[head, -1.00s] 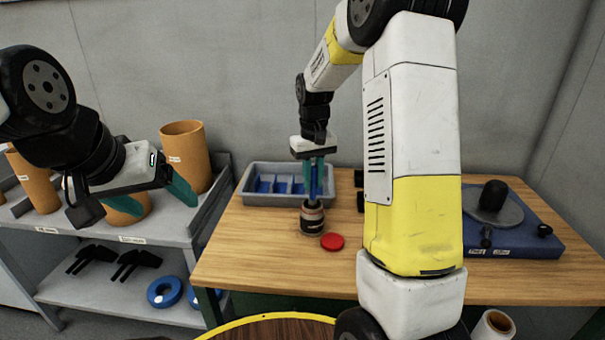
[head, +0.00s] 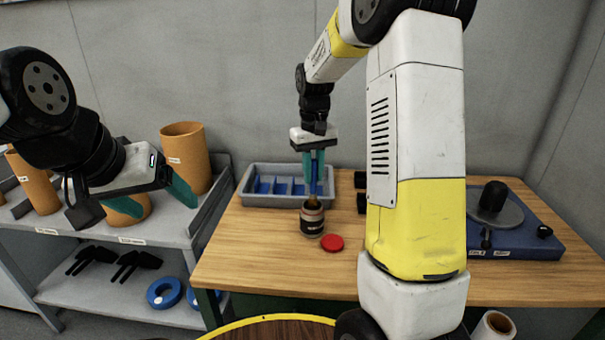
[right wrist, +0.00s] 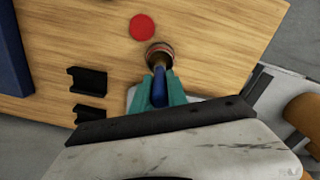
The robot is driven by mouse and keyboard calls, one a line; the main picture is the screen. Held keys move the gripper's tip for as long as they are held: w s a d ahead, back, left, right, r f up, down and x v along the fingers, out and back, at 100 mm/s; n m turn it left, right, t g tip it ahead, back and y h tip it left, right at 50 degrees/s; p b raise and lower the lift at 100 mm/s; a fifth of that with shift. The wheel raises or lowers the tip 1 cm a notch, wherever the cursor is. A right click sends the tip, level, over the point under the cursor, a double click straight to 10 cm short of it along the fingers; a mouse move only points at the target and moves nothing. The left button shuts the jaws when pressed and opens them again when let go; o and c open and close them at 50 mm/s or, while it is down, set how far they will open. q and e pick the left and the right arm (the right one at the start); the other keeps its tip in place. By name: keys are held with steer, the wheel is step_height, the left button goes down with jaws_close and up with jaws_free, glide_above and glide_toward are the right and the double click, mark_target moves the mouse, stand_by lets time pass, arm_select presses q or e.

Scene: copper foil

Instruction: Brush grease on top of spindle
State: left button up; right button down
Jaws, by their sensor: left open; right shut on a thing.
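My right gripper (head: 313,183) is shut on the blue handle of a brush (right wrist: 159,85), just above the grease jar. The jar (head: 312,222), dark with a pale label, stands open on the wooden table. It also shows in the right wrist view (right wrist: 160,50). The brush's lower end is at the jar's mouth; how deep it reaches is hard to tell. A red lid (head: 332,243) lies beside the jar. My left gripper (head: 160,205) is open and empty in front of the shelf at left. A spindle may be the black knob (head: 493,195) on the blue base (head: 540,243).
A grey divided bin (head: 260,199) with blue compartments stands behind the jar. Orange cylinders (head: 187,155) stand on the grey shelf at left. Black brackets (right wrist: 87,81) lie on the table near the jar. The table's front strip is clear.

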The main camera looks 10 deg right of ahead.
mark_target(313, 160)
steer(key=shift+r, duration=2.25)
